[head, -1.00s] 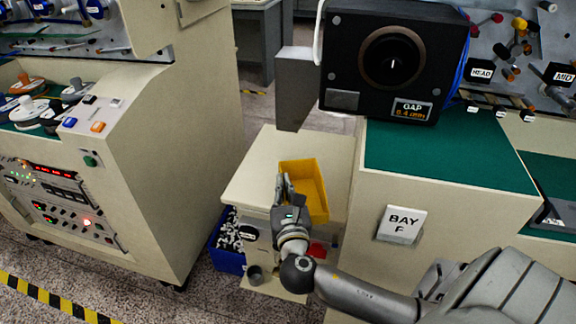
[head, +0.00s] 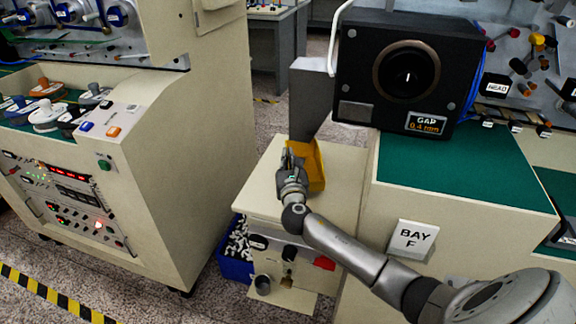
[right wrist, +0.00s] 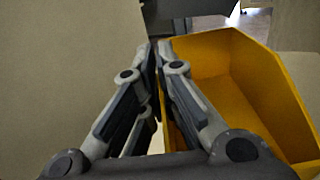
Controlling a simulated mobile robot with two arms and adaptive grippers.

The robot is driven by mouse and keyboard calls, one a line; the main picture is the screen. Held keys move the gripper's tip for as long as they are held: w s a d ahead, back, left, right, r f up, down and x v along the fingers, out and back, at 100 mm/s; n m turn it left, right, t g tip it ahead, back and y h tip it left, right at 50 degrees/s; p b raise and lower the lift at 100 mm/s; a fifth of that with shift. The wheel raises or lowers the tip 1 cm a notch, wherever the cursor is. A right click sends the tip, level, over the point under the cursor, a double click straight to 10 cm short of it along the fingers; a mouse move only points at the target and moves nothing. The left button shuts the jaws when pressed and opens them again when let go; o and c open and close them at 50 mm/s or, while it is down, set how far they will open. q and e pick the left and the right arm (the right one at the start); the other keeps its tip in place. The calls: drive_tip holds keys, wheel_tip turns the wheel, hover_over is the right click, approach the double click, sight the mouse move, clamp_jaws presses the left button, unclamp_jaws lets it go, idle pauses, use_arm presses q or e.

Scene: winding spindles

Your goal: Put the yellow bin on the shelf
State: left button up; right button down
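The yellow bin (head: 317,172) is over the back part of a low beige cabinet's top (head: 343,190) in the head view. My right gripper (head: 290,155) is at the bin's left side. In the right wrist view the gripper's fingers (right wrist: 157,52) are closed together on the left wall of the bin (right wrist: 236,85), one finger inside and one outside. The bin looks empty and slightly tilted. I cannot tell whether its bottom touches the cabinet top. No shelf can be clearly made out. My left gripper is not in view.
A black gauge box (head: 395,75) and a grey block (head: 311,100) stand close behind and right of the bin. A green-topped bench with a BAY F sign (head: 412,240) is at right. A blue crate (head: 235,268) sits on the floor left of the cabinet. A beige console (head: 165,165) stands at left.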

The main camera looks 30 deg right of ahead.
drive_tip(key=shift+f, duration=0.95)
drive_tip(key=c, duration=1.6)
unclamp_jaws()
drive_tip(key=shift+f, duration=0.15)
drive_tip(key=shift+c, duration=0.2)
drive_tip(key=shift+s+a, duration=0.1)
drive_tip(key=v, duration=1.1)
drive_tip(key=shift+s+a, duration=0.2)
drive_tip(key=shift+s, duration=0.15)
